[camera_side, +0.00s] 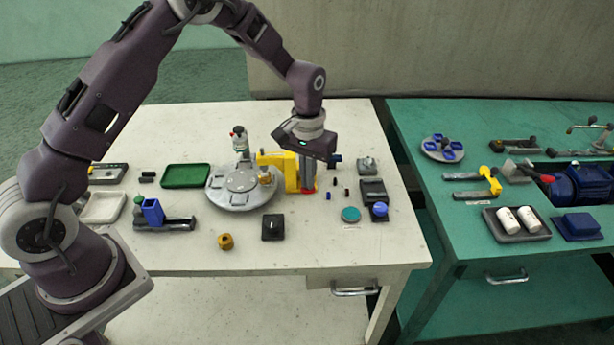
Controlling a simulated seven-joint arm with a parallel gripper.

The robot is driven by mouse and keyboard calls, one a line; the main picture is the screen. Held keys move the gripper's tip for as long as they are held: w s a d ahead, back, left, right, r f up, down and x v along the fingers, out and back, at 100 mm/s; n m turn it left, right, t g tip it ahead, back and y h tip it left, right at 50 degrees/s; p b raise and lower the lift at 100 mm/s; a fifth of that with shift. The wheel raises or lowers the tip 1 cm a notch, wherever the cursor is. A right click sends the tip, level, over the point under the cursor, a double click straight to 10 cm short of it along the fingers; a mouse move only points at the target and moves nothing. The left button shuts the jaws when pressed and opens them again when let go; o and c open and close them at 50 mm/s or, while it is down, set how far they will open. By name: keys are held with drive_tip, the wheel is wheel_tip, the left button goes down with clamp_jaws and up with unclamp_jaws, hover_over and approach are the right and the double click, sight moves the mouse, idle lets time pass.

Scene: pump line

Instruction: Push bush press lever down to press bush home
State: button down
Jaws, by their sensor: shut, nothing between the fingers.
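The yellow bush press (291,169) stands on the white table, right of a round grey turntable (243,187). My gripper is shut and empty, held low over the right end of the press. Its fingertips are hard to make out and I cannot tell whether they touch the press. The lever and the bush cannot be told apart clearly; my gripper hides part of the press.
A green tray (186,176), a blue block on a dark fixture (153,212) and a brass piece (226,241) lie to the left. A black block (272,227) and a teal disc (351,214) lie in front. The green table (450,225) is at right.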

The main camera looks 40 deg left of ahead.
drive_tip(key=shift+w+a+r, duration=0.15)
drive_tip(key=shift+r, duration=0.45)
drive_tip(key=shift+w+a+r, duration=0.1)
drive_tip(key=shift+r, duration=0.5)
wheel_tip(320, 180, up, 5)
drive_tip(key=shift+f, duration=0.2)
drive_tip(key=s+r+m+t, duration=0.1)
drive_tip(key=s+r+t, duration=0.1)
drive_tip(key=s+r, duration=1.1)
drive_tip(key=s+r+m+t, duration=0.1)
drive_tip(key=s+r, duration=0.1)
drive_tip(key=s, duration=0.7)
drive_tip(key=s+r+m+t, duration=0.1)
drive_tip(key=s+r+t, duration=0.1)
drive_tip(key=s, duration=0.7)
drive_tip(key=shift+d+r+t, duration=0.2)
drive_tip(key=shift+t, duration=0.1)
